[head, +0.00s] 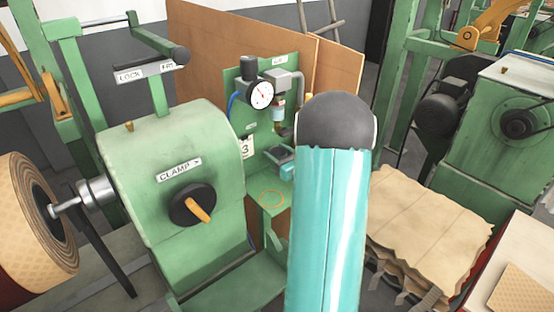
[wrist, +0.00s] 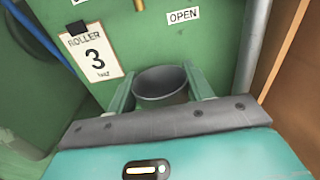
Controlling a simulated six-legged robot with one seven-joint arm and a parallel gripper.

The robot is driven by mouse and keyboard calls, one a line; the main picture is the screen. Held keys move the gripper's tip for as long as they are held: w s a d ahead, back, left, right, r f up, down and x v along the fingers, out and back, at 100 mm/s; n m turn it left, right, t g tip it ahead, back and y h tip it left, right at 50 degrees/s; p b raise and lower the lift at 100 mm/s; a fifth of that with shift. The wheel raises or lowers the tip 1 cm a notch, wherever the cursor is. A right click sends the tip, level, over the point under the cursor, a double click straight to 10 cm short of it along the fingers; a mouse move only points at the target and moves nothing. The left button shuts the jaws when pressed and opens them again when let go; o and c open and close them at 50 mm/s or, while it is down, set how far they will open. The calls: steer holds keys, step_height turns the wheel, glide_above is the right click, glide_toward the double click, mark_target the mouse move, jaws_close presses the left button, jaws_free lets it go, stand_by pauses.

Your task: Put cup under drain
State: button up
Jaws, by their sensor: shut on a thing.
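The cup (wrist: 162,84) shows in the wrist view as a round, dark grey opening between the two green fingers of my gripper (wrist: 160,92). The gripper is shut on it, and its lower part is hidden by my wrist. A small brass fitting (wrist: 138,4), perhaps the drain, shows at the top edge of the wrist view, above and a little left of the cup. In the head view, my gripper (head: 284,160) is close to the green panel, partly behind my teal arm. The cup cannot be made out clearly there.
The green panel (head: 250,110) carries a pressure gauge (head: 261,94) and a filter unit (head: 278,112). A clamp housing (head: 175,180) stands left; brown boards (head: 220,45) stand behind. A "ROLLER 3" tag (wrist: 92,52) hangs left of the cup.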

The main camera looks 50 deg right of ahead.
steer(key=shift+f, duration=0.9)
steer(key=shift+w+f, duration=0.2)
steer(key=shift+f, duration=0.15)
steer(key=shift+f, duration=0.15)
steer(key=o, duration=1)
steer(key=shift+c, duration=0.2)
steer(key=shift+r, duration=0.2)
steer(key=s, duration=0.8)
steer(key=s+a, duration=0.1)
steer(key=s, duration=0.3)
steer(key=shift+a, duration=0.1)
